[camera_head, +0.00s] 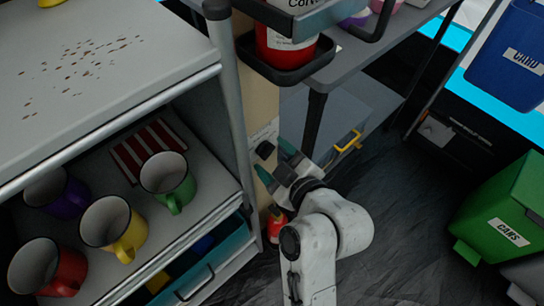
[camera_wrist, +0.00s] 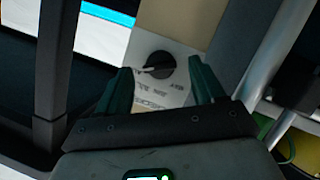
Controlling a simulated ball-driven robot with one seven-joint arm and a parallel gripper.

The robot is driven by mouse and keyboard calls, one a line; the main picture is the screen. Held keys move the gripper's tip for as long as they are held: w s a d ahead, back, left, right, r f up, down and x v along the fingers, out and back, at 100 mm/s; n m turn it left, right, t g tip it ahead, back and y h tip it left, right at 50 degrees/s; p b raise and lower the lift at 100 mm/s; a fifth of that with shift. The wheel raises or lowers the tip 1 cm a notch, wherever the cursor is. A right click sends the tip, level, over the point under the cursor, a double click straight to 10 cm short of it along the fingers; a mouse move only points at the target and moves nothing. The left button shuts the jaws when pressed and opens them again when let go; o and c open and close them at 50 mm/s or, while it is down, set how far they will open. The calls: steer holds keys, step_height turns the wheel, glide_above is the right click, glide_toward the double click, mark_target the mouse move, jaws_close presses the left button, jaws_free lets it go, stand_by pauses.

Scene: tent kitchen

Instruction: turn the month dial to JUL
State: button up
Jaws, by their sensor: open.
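The month dial (camera_wrist: 160,64) is a round black knob on a pale plate (camera_wrist: 172,98) fixed to a tan post. A light pointer mark on it points left in the wrist view. Small printed labels lie around and below it, too blurred to read, so I cannot tell which month is set. In the head view the dial (camera_head: 265,150) shows as a dark knob on the post. My gripper (camera_head: 276,161) is open and empty in front of the plate. In the wrist view its green fingertips (camera_wrist: 162,76) stand to either side of the dial, apparently not touching it.
A metal shelf unit (camera_head: 228,85) with several mugs stands left of the post. A rack with a red can (camera_head: 285,48) hangs above. A grey box with a yellow handle (camera_head: 348,141) is behind my arm. Green (camera_head: 505,215) and blue (camera_head: 510,55) bins are right. Dark floor is clear between.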

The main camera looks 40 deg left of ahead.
steer(key=shift+w+a+f, duration=0.15)
steer(key=shift+a+f, duration=0.05)
steer(key=shift+a, duration=0.4)
steer(key=shift+c, duration=0.5)
steer(key=c, duration=1)
steer(key=shift+o, duration=0.2)
